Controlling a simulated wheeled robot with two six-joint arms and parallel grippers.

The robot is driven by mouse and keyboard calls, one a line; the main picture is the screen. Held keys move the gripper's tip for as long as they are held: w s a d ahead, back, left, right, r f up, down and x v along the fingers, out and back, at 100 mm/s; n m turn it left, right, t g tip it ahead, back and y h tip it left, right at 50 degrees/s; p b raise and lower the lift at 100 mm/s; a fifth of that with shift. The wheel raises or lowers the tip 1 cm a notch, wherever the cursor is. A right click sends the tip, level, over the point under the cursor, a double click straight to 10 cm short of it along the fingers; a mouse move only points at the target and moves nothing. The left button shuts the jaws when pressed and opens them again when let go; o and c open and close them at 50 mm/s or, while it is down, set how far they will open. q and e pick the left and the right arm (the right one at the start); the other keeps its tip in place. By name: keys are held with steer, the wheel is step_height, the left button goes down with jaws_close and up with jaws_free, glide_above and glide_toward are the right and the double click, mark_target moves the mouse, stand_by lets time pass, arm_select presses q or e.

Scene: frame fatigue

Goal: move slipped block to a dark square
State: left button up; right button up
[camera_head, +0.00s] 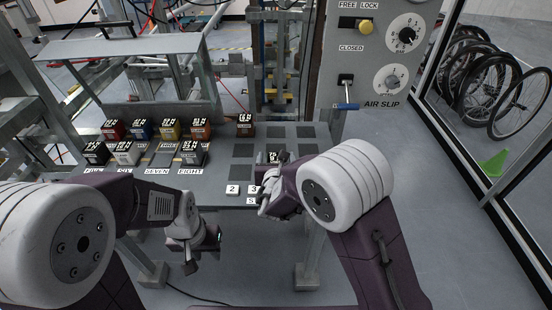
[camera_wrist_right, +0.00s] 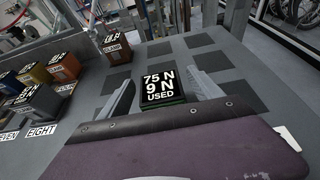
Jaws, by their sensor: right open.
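A dark block with a green lower edge, its black top reading "75 N 9 N USED" (camera_wrist_right: 162,88), stands on the table between the fingers of my right gripper (camera_wrist_right: 160,98). The fingers are open on either side of it, and I cannot tell whether they touch it. In the head view my right gripper (camera_head: 270,172) largely hides that block (camera_head: 273,156). A brown block labelled "CLAMP" (camera_head: 245,129) stands farther back. Dark squares (camera_head: 241,150) mark the grey tabletop, several of them bare. My left gripper (camera_head: 190,262) hangs in front of the table, its fingers unclear.
Several labelled blocks stand in two rows on the left, including a blue block (camera_head: 141,132) and a block at "EIGHT" (camera_head: 192,153). The place marked "SEVEN" (camera_head: 158,171) looks empty. A panel with dials (camera_head: 380,55) rises behind the table's right end. White number tiles (camera_head: 232,189) line the front edge.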

steer(key=v, duration=1.2)
steer(key=shift+p, duration=0.35)
steer(key=shift+r, duration=0.1)
